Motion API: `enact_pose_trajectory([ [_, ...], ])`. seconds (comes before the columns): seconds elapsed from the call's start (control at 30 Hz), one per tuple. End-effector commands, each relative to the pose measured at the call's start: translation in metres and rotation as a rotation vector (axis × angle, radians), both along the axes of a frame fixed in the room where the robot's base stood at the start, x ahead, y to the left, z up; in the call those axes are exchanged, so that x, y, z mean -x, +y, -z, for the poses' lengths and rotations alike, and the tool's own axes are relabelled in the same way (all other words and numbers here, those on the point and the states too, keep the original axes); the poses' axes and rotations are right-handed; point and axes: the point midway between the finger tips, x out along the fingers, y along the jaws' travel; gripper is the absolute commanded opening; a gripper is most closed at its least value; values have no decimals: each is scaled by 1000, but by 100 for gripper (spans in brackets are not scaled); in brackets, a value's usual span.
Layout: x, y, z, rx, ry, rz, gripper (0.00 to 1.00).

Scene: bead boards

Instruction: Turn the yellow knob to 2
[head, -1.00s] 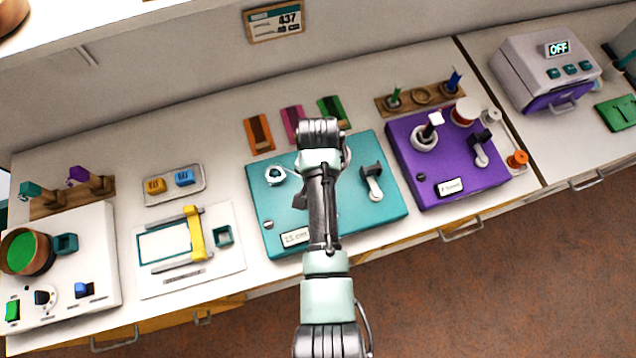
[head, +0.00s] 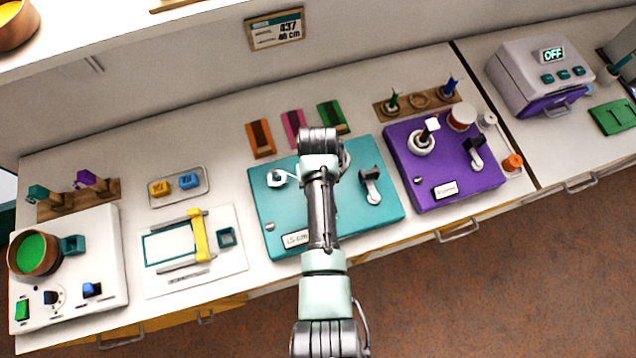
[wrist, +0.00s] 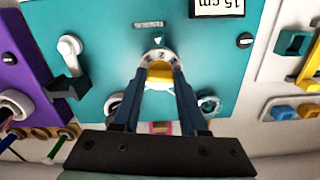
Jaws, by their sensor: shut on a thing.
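The yellow knob (wrist: 160,73) sits on a pale round dial (wrist: 160,56) on the teal board (wrist: 110,80). A digit that looks like 2 shows on the dial, at the top side of the knob in the wrist view. My gripper (wrist: 160,78) is shut on the knob, one dark finger on each side. The knob's pointer and exact setting cannot be read. In the head view the teal board (head: 385,215) is in the middle, and my own arm hides the knob and fingertips.
On the teal board, a grey lever (head: 370,185) stands right of my arm and a white ring-shaped fitting (head: 277,178) left of it. The purple board (head: 455,195) is close on the right. A white mat with a yellow bar (head: 200,235) lies left.

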Motion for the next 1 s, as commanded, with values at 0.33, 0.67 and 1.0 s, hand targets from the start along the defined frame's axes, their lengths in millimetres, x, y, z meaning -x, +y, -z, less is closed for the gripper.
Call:
enact_pose_trajectory([
  [0.33,-2,0,-1,-1,-4,-134,0],
  [0.67,-2,0,-1,-1,-5,-155,0],
  [1.0,-2,0,-1,-1,-4,-154,69],
])
